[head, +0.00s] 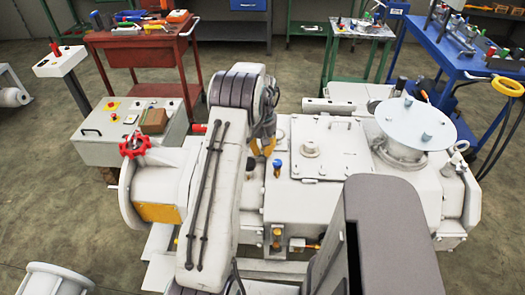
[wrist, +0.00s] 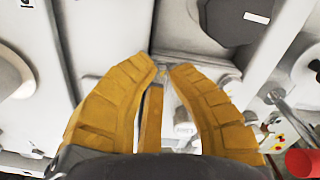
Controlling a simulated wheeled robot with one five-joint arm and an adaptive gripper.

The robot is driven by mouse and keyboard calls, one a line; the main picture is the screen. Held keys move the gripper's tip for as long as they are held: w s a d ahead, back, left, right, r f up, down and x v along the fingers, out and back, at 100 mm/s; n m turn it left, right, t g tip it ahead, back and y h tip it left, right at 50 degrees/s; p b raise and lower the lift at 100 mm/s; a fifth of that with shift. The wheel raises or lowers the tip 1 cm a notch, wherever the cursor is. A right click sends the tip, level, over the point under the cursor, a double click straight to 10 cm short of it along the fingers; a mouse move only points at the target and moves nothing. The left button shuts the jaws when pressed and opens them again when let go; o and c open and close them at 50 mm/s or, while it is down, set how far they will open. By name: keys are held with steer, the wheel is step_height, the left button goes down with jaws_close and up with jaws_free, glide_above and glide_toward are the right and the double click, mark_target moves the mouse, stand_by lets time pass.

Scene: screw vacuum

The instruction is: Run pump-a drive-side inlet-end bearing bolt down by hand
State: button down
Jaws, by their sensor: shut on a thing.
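The white vacuum pump (head: 325,150) fills the middle of the head view, with a round-flanged inlet (head: 405,118) on its right. My gripper (head: 262,147) reaches down at the pump's far side, partly behind my white arm. In the wrist view its yellow fingers (wrist: 164,70) close together at the tips, low against the grey pump casing (wrist: 100,30). A small metallic piece, seemingly the bolt (wrist: 163,71), shows between the tips. Most of it is hidden, so I cannot tell how deep it sits. The bolt cannot be made out in the head view.
A red handwheel (head: 134,146) is at the pump's left. A control box (head: 128,133) stands behind it. A red tool cart (head: 150,40) is at the back left and a blue cart (head: 450,60) at the right. A red-ended rod (wrist: 302,162) is close right of the fingers.

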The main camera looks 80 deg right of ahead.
mark_target(263, 152)
steer(key=shift+a+f+m, duration=0.1)
steer(key=shift+f+m, duration=0.05)
steer(key=shift+m, duration=0.15)
steer(key=c, duration=1.1)
jaws_free()
steer(key=shift+r, duration=0.25)
step_height(263, 152, up, 12)
steer(key=shift+f, duration=0.15)
